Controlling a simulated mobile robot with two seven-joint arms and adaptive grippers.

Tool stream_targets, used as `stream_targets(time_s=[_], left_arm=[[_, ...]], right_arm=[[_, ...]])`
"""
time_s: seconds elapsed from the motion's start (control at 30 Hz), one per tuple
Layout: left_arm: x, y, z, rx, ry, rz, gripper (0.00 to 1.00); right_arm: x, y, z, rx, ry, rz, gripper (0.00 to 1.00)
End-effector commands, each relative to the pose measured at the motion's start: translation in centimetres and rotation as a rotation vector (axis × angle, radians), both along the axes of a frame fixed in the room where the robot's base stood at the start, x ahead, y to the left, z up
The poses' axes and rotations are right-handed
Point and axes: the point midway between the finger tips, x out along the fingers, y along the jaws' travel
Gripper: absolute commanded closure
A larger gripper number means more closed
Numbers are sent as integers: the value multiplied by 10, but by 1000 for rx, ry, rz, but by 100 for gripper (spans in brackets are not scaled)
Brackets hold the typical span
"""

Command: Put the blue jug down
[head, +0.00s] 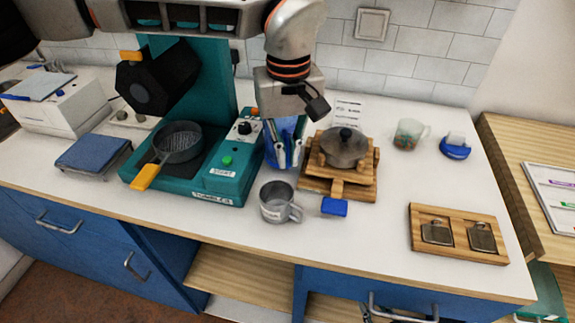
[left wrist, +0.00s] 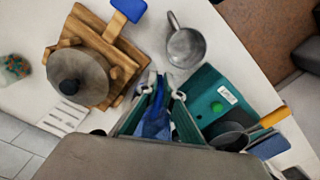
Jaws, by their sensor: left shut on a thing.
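The blue jug (head: 287,130) shows only in part, between the fingers of my left gripper (head: 282,160) in the head view. My left gripper is shut on it, over the counter between the teal machine and the wooden stand. In the left wrist view the blue jug (left wrist: 155,122) shows between the fingertips (left wrist: 160,82). The fingers and wrist hide much of it. I cannot tell whether its base touches the counter. My right gripper is not in view.
A grey metal mug (head: 274,204) stands just in front of the jug. A wooden stand (head: 310,188) with a lidded pot (head: 343,146) is close on the right. The teal machine (head: 212,182) is close on the left. White counter (head: 375,230) is clear before the wooden tray (head: 458,251).

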Motion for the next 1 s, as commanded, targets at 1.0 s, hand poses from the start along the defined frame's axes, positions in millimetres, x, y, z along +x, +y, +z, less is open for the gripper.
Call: stream_targets(time_s=[1.0], left_arm=[[0,0,-36,1,1,-1,76]], right_arm=[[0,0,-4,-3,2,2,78]])
